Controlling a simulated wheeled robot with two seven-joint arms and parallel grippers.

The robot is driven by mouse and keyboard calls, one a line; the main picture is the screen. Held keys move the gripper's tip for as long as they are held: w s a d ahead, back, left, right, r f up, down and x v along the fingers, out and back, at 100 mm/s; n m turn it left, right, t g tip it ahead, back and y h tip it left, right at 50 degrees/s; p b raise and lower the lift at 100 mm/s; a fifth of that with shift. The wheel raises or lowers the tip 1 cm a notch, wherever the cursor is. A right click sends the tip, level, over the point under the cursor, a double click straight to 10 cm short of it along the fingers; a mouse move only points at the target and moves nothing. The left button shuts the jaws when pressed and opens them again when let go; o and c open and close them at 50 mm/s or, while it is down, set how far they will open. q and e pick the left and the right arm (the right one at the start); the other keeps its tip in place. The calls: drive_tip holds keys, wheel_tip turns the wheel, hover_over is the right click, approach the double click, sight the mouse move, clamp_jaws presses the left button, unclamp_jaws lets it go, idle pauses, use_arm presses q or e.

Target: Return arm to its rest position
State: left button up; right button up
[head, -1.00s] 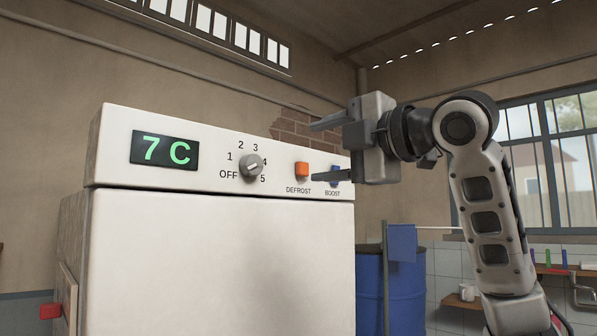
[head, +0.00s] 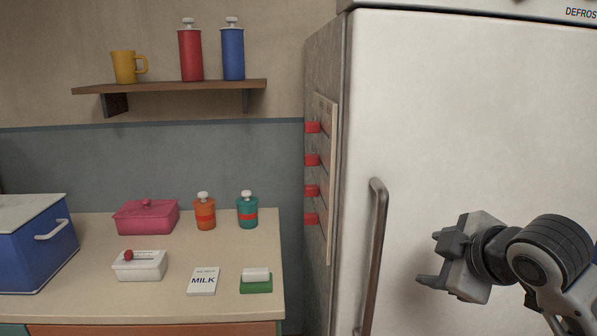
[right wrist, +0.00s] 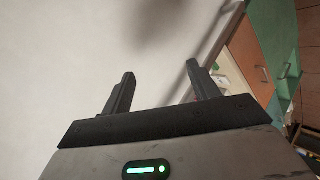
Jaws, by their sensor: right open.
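My right gripper (head: 434,258) is in front of the white fridge door (head: 440,120), to the right of the door's long grey handle (head: 374,255). It is empty. In the right wrist view its two dark fingers (right wrist: 162,82) stand apart with nothing between them, and the pale door fills much of the background. My right arm comes in from the lower right of the head view. My left gripper is not in view.
A counter (head: 225,300) at the left holds a blue cooler (head: 45,255), a pink box (head: 146,218), two small bottles, a white dish, a milk card and a green block. A wooden shelf (head: 170,87) above holds a yellow mug and two bottles.

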drive_tip(key=s+a+f+m+g, duration=0.1)
drive_tip(key=s+f+m+g, duration=0.15)
drive_tip(key=s+f, duration=0.4)
drive_tip(key=s+a+f+m+g, duration=0.1)
drive_tip(key=s+a+f+m, duration=0.2)
drive_tip(key=f, duration=0.6)
drive_tip(key=s+d+f+m+g+h, duration=0.1)
drive_tip(key=s+f+m+g, duration=0.15)
drive_tip(key=s+f, duration=0.45)
drive_tip(key=s+d+f+m+g+h, duration=0.1)
drive_tip(key=s+f+m, duration=0.2)
drive_tip(key=s, duration=0.8)
drive_tip(key=w+a+f+t+y, duration=0.3)
drive_tip(key=w+a+f+t, duration=0.2)
drive_tip(key=w+f+t, duration=0.1)
drive_tip(key=shift+w+a+f+n+t, duration=0.3)
drive_tip(key=shift+w+f, duration=0.2)
drive_tip(key=shift+f, duration=0.15)
